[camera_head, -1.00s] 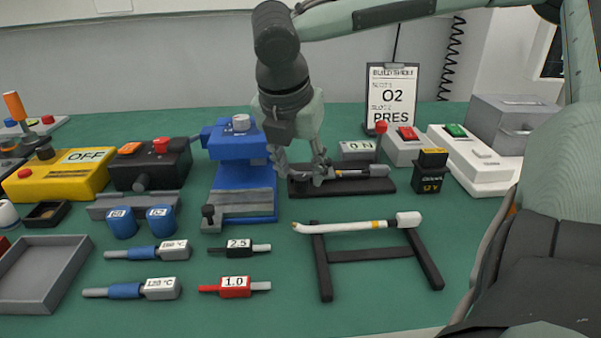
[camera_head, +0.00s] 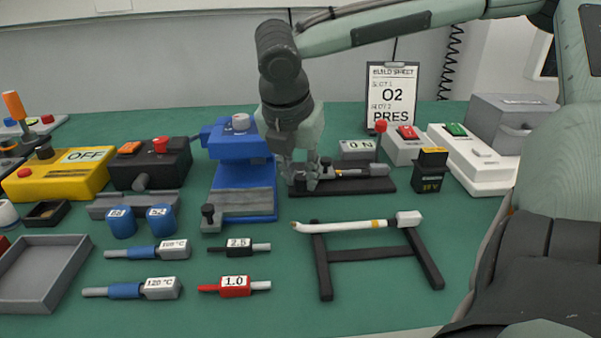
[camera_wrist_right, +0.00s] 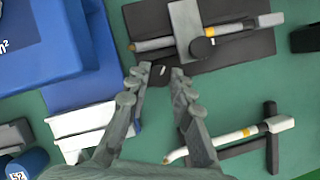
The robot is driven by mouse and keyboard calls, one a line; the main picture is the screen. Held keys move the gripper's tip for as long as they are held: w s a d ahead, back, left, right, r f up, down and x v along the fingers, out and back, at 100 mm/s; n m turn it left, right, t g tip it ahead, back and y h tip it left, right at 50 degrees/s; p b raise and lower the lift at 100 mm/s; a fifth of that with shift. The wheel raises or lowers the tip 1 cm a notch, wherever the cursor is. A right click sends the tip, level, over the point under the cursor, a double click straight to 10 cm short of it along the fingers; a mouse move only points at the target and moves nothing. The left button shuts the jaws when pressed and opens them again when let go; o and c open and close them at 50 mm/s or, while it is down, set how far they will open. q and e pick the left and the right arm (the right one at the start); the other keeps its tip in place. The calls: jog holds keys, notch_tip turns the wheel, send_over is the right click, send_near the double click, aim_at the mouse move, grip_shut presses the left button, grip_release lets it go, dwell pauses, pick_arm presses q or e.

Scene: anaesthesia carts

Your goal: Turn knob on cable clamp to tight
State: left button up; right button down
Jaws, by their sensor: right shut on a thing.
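The cable clamp's dark base (camera_head: 365,186) lies right of the blue press, with a white and yellow-banded cable (camera_head: 352,172) along it. In the right wrist view the base (camera_wrist_right: 258,47) carries a grey block (camera_wrist_right: 184,20) and a black round part (camera_wrist_right: 202,47). My right gripper (camera_head: 299,183) points down at the base's left end. In the wrist view its fingertips (camera_wrist_right: 161,71) are shut on a small black knob (camera_wrist_right: 158,76) with a white mark. The fingers hide most of the knob in the head view. My left gripper is not in view.
The blue press (camera_head: 238,165) stands close left of my right gripper. A dark rack (camera_head: 370,254) holding another cable (camera_head: 350,226) lies in front. A red-topped lever (camera_head: 381,140), a sign and a black and yellow box (camera_head: 430,170) stand to the right.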

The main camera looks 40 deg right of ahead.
jog(key=m+g, duration=0.1)
jog(key=m, duration=0.3)
jog(key=shift+w+a+m+g+h, duration=0.1)
jog(key=shift+w+m+g+h, duration=0.05)
jog(key=shift+m+g+h, duration=0.2)
jog(key=c, duration=1.3)
grip_release()
jog(key=v, duration=1.2)
jog(key=shift+r, duration=0.1)
